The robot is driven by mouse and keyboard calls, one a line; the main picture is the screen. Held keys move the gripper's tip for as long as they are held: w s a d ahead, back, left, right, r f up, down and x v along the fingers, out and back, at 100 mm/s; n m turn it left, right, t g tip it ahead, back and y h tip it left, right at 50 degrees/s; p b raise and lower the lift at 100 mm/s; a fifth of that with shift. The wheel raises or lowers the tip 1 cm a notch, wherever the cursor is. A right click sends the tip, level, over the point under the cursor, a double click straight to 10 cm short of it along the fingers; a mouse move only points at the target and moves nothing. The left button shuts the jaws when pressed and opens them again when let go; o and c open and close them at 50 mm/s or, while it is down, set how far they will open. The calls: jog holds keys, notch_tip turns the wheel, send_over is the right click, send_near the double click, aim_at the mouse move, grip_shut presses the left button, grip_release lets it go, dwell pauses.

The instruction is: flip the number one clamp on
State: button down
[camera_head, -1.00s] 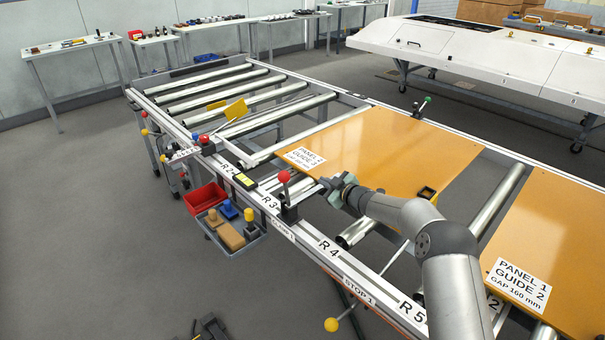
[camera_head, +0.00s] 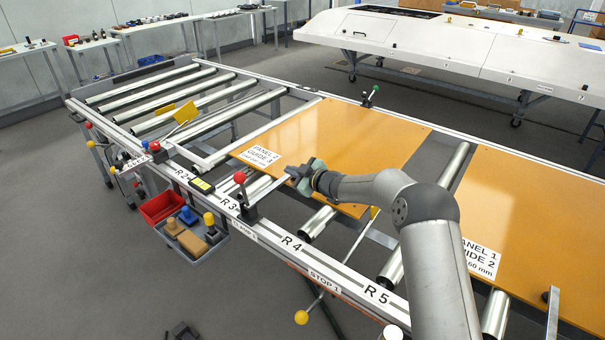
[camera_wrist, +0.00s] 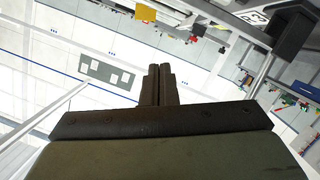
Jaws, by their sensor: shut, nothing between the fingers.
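The number one clamp is a toggle with a red ball knob (camera_head: 240,177) on a dark base (camera_head: 250,213), fixed to the front rail above the label "CLAMP 1" (camera_head: 244,231). Its lever stands roughly upright. My gripper (camera_head: 290,172) is just right of the red knob, in front of the near edge of the orange panel 2 (camera_head: 350,140), and looks apart from the clamp. In the wrist view my gripper's fingers (camera_wrist: 160,84) are together with nothing between them. A black block (camera_wrist: 292,34) shows at the upper right there; I cannot tell whether it belongs to the clamp.
A second orange panel (camera_head: 520,210) lies to the right. A yellow-knobbed stop lever (camera_head: 302,317) hangs below the rail. A grey tray (camera_head: 200,248) and red bin (camera_head: 160,207) hang at the front left. Bare rollers (camera_head: 180,95) fill the far left.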

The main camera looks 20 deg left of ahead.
jog(key=v, duration=0.5)
jog(key=shift+w+d+r, duration=0.1)
jog(key=shift+d+r, duration=0.05)
jog(key=shift+d, duration=0.1)
jog(key=d+r+m+t+h, duration=0.3)
jog(key=d+r+m+h, duration=0.25)
jog(key=d, duration=0.55)
jog(key=s+d+r+m+g+h, duration=0.1)
jog(key=s+d+r+m+h, duration=0.15)
jog(key=s+d, duration=0.4)
jog(key=s+d+r+m+h, duration=0.1)
jog(key=s+d+m+h, duration=0.2)
jog(key=d, duration=0.6)
jog(key=s+d+m+g+h+p, duration=0.1)
jog(key=s+d+m+g+h, duration=0.1)
jog(key=s+d, duration=0.45)
jog(key=s+d+m+g+h, duration=0.2)
jog(key=s+d, duration=0.1)
jog(key=s, duration=0.7)
jog(key=s+f+m+g, duration=0.1)
jog(key=s+g, duration=0.1)
jog(key=s, duration=0.7)
jog(key=s+d+f+m+g+y, duration=0.1)
jog(key=s+m+g, duration=0.1)
jog(key=s, duration=0.7)
jog(key=shift+s+d, duration=0.25)
jog(key=shift+s, duration=0.05)
